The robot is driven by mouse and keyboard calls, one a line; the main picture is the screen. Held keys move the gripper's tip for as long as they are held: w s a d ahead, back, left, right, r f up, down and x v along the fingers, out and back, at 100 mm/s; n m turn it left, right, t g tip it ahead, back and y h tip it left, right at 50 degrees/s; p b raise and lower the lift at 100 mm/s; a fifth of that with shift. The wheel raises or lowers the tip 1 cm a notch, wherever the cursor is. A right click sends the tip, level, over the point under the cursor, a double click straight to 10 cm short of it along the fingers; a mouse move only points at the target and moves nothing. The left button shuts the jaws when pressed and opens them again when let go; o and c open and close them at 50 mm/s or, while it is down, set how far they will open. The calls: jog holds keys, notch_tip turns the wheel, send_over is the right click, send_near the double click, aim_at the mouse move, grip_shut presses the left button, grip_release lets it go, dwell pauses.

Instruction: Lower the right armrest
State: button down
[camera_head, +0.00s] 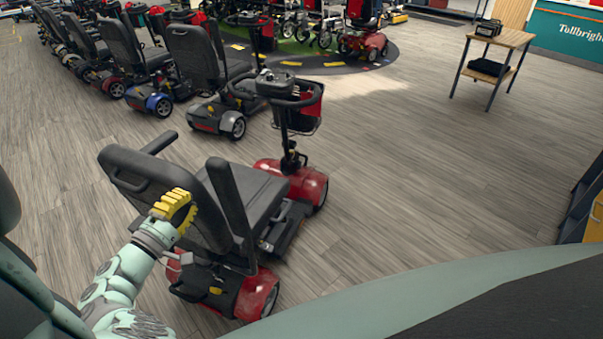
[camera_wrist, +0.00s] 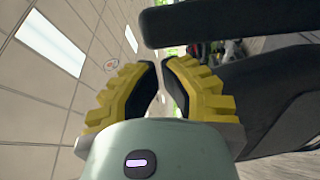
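A red mobility scooter (camera_head: 303,183) stands in front of me, its dark seat facing away to the right. The right armrest (camera_head: 230,195) stands upright beside the backrest (camera_head: 135,178). In the wrist view, which is turned sideways, the armrest is the dark bar (camera_wrist: 235,20) across the top, and the backrest (camera_wrist: 265,95) fills the right side. My gripper (camera_head: 178,205), with yellow ribbed fingers, is at the rear of the backrest, left of the armrest. In the wrist view its fingers (camera_wrist: 162,75) nearly meet, with a small empty gap. Contact with the backrest cannot be told.
The left armrest (camera_head: 160,143) sticks out past the far side of the backrest. A tiller with a basket (camera_head: 300,108) rises at the scooter's front. A row of scooters (camera_head: 195,60) stands behind at upper left. The floor (camera_head: 420,150) to the right is clear up to a small wooden table (camera_head: 500,38).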

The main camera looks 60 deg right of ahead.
aim_at(210, 174)
jog(key=shift+p+x, duration=0.35)
jog(key=shift+x, duration=3.2)
jog(key=shift+s, duration=0.1)
